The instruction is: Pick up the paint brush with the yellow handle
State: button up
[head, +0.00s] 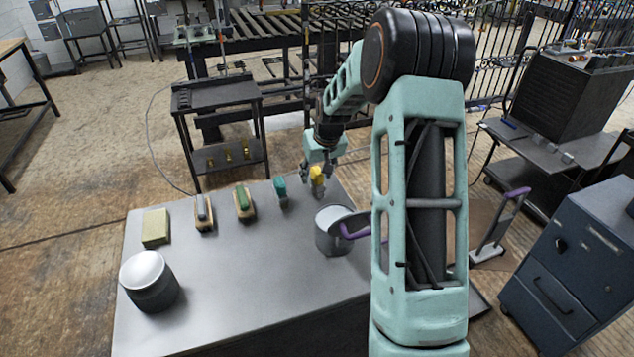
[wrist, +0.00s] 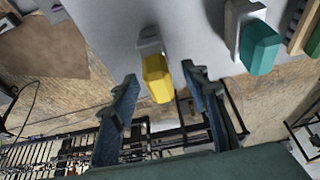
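The paint brush with the yellow handle (head: 317,174) is at the far right part of the grey table (head: 245,275). In the wrist view its yellow handle (wrist: 157,78) points towards my gripper, with a grey part (wrist: 150,46) behind it. My gripper (head: 318,165) is above the handle in the head view. In the wrist view the two fingers of my gripper (wrist: 159,72) are apart, one on each side of the handle, with gaps visible. The gripper partly hides the brush in the head view.
A teal-handled brush (head: 281,188) is close on the left. Further left are a green-topped brush (head: 244,202), a grey-topped brush (head: 204,212) and a yellow block (head: 156,227). A grey can (head: 332,238) stands nearer, and a dark white-topped can (head: 150,285) is front left.

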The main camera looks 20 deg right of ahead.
grip_shut()
jog(key=shift+r, duration=0.5)
notch_tip(320, 180, up, 2)
jog(key=shift+r, duration=0.25)
jog(key=s+a+r+b, duration=0.1)
jog(key=s+r, duration=0.3)
jog(key=s, duration=0.3)
jog(key=s+a+r, duration=0.1)
jog(key=s+r, duration=0.4)
jog(key=s, duration=0.1)
jog(key=shift+s+a+r+b, duration=0.25)
jog(key=shift+s+a+b, duration=0.1)
jog(key=shift+a+b, duration=0.05)
